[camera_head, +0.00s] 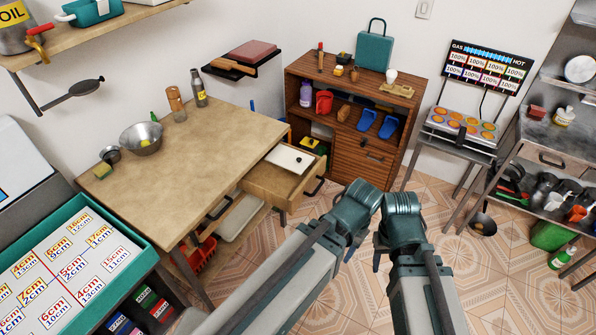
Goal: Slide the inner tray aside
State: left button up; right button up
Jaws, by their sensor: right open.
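The inner tray (290,158) is a flat white panel with a small dark knob. It lies in the back part of the pulled-out wooden drawer (262,183) under the table's right side. The front part of the drawer beside it shows bare wood. My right gripper (378,250) is open and points down over the floor, right of the drawer and apart from it. My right wrist hides much of it. My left gripper (349,250) is also low over the floor, mostly hidden behind its own wrist, so its jaws cannot be made out.
The wooden table (210,140) holds a metal bowl (141,137) and bottles. A brown cabinet (360,150) stands behind the drawer, and a stove (463,130) is at the right. The tiled floor between is mostly clear.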

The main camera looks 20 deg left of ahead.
aim_at(296, 161)
jog(key=i+j, duration=0.95)
jog(key=j+u, duration=0.05)
jog(key=j, duration=0.05)
